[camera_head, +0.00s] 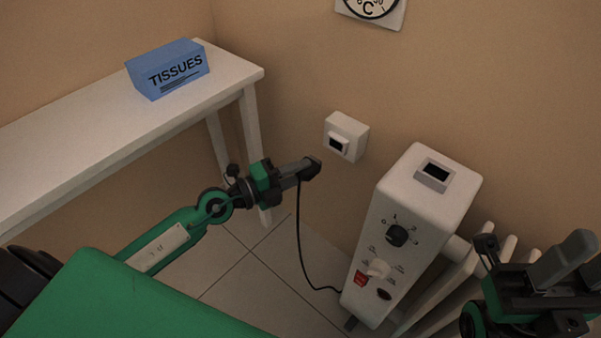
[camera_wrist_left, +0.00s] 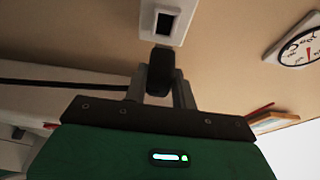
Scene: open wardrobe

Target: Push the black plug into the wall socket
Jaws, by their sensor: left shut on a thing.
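The white wall socket (camera_head: 357,138) is on the beige wall, with a dark recess in its raised front. My left gripper (camera_head: 306,166) is shut on the black plug (camera_head: 314,168), just left of and below the socket in the head view. A black cord hangs from the plug to the white heater. In the left wrist view the plug (camera_wrist_left: 160,71) sits between my fingers, and the socket (camera_wrist_left: 166,24) is just beyond it. A small gap seems to remain between them; contact is hard to judge. My right gripper (camera_head: 562,262) is at the lower right, away from the socket.
The white heater (camera_head: 411,215) with knobs stands right of and below the socket. A white table (camera_head: 110,120) with a blue tissue box (camera_head: 168,70) is at the left. A round dial (camera_head: 372,8) hangs above. Tiled floor lies below.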

